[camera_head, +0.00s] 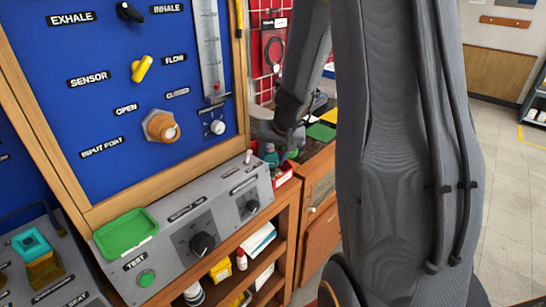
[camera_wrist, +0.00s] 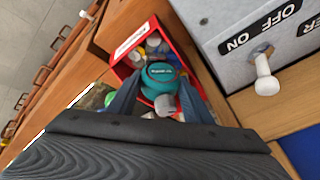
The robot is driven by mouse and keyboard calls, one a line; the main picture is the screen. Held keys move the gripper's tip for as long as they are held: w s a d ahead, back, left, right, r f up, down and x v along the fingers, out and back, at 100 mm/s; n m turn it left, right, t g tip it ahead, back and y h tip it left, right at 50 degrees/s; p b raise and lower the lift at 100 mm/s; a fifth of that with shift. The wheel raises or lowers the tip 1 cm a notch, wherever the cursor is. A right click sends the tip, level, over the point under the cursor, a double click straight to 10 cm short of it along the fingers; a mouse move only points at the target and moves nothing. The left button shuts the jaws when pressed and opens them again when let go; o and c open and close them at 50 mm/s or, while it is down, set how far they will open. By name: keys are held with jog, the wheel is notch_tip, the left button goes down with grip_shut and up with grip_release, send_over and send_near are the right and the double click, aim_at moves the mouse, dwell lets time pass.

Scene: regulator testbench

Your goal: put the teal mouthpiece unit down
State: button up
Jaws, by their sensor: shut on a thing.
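The teal mouthpiece unit (camera_wrist: 160,76) is between the two fingers of my gripper (camera_wrist: 158,97) in the wrist view. My gripper is shut on it. A round dark label shows on the unit, and a grey-white part shows below it between the fingers. In the head view the unit (camera_head: 270,158) is small and partly hidden, under my gripper (camera_head: 282,151) at the right end of the bench console. The unit appears over a red bin (camera_wrist: 171,30). I cannot tell whether it touches the bin or its contents.
The red bin, with several small parts inside, also shows in the head view (camera_head: 284,180). The grey console (camera_head: 180,230) with knobs stands close beside it, and a white toggle switch (camera_wrist: 265,75) juts out. A green tray (camera_head: 125,233) sits on the console. My arm hides much at right.

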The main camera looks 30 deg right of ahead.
jog(key=shift+f+b, duration=0.2)
jog(key=shift+b, duration=0.15)
jog(key=o, duration=0.9)
jog(key=shift+r, duration=0.15)
jog(key=shift+r+p, duration=0.15)
jog(key=shift+p, duration=0.35)
jog(key=v, duration=1.2)
